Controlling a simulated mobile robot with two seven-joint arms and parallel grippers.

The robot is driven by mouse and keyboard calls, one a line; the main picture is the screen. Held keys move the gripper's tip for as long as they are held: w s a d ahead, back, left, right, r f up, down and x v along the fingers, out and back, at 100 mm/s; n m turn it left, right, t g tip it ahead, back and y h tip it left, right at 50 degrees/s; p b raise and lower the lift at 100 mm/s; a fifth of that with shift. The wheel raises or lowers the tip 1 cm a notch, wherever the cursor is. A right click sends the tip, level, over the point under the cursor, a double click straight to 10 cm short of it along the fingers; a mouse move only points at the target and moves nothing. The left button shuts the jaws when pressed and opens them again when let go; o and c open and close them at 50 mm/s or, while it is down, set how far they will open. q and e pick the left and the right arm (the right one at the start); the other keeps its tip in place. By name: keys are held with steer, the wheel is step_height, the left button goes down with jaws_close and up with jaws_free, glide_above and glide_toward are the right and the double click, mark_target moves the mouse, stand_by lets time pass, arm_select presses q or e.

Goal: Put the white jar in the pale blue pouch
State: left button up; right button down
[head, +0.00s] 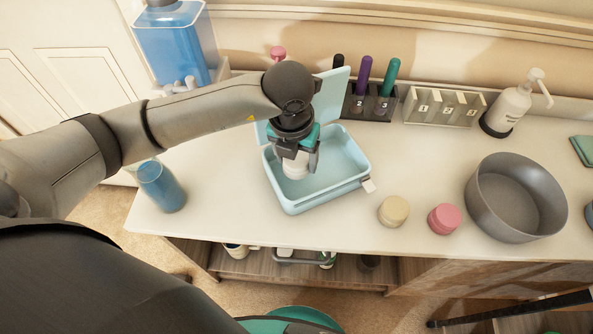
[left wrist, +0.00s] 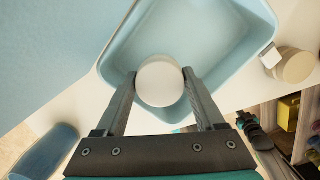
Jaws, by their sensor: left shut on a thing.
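The white jar (head: 295,166) is held between the fingers of my left gripper (head: 297,158), which is shut on it. In the left wrist view the jar's round white top (left wrist: 160,84) shows between the two fingertips (left wrist: 160,92). The pale blue pouch (head: 325,202) stands on the counter as an open box-like case with its lid raised at the back. In the head view the jar is within the outline of the pouch's opening. I cannot tell whether it touches the floor of the pouch (left wrist: 195,50).
A cream jar (head: 393,211) and a pink jar (head: 443,219) stand right of the pouch, with a grey bowl (head: 515,198) beyond. A blue cup (head: 161,186) stands at the left. Behind are a rack with markers (head: 369,104), a clear numbered holder (head: 444,106) and a pump bottle (head: 508,108).

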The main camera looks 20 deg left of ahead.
mark_target(297, 172)
arm_select(q)
step_height(297, 172, down, 4)
steer(key=shift+f+b, duration=0.15)
steer(key=shift+b, duration=0.4)
steer(key=shift+f, duration=0.25)
steer(key=o, duration=1.4)
steer(key=shift+r, duration=0.1)
steer(key=shift+c, duration=0.2)
arm_select(e)
steer(key=shift+w+d+f, duration=0.5)
steer(key=shift+d+f, duration=0.1)
